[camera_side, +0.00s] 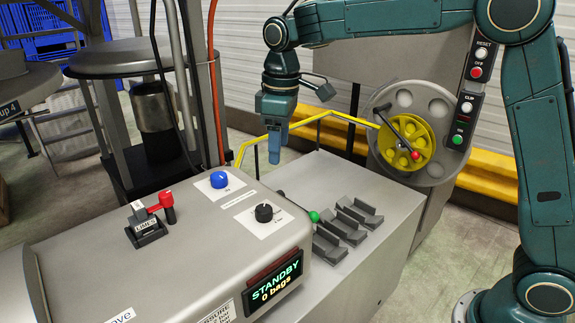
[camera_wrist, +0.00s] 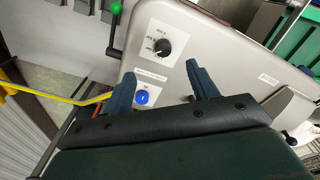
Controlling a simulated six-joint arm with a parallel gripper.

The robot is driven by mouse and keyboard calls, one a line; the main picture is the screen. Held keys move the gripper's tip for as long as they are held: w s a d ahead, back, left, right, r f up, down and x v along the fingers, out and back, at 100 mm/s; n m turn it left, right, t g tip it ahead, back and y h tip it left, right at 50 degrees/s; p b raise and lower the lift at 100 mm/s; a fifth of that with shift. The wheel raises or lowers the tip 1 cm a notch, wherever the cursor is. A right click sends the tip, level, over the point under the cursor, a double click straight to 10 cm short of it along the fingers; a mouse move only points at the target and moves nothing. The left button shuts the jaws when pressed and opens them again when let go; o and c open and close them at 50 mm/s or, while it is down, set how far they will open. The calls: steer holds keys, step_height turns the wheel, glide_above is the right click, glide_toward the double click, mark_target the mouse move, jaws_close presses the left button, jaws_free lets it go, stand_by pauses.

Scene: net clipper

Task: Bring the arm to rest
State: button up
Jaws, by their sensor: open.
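My gripper (camera_side: 274,150) hangs from my teal arm in the side view, pointing down above the far edge of the grey machine (camera_side: 372,225). It touches nothing. In the wrist view the two blue fingers of my gripper (camera_wrist: 162,88) stand wide apart with nothing between them. Beyond them lie the machine's panel with a black knob (camera_wrist: 162,47) and a blue knob (camera_wrist: 142,97). The side view also shows the black knob (camera_side: 264,213) and the blue knob (camera_side: 218,180) on the panel.
A red-handled lever (camera_side: 167,207) stands at the panel's left. A green-knobbed lever (camera_side: 314,217) sits beside grey blocks (camera_side: 350,222). A yellow wheel (camera_side: 407,141) with a red crank knob and a yellow rail (camera_side: 300,122) are behind.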

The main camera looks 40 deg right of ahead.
steer(key=s+d+r+m+t, duration=0.1)
steer(key=s+d+r+m, duration=0.15)
steer(key=s, duration=0.55)
steer(key=s+d+r+m+t, duration=0.1)
steer(key=s+d+r, duration=0.25)
steer(key=s, duration=0.35)
steer(key=s+d+f+m+t, duration=0.1)
steer(key=s+f, duration=0.1)
steer(key=s, duration=0.5)
steer(key=s+d+f+m+t, duration=0.1)
steer(key=s+d+f+m, duration=0.1)
steer(key=s, duration=0.5)
steer(key=shift+f+t, duration=0.4)
steer(key=shift+f, duration=0.25)
steer(key=shift+s+m, duration=0.1)
steer(key=shift+m, duration=0.15)
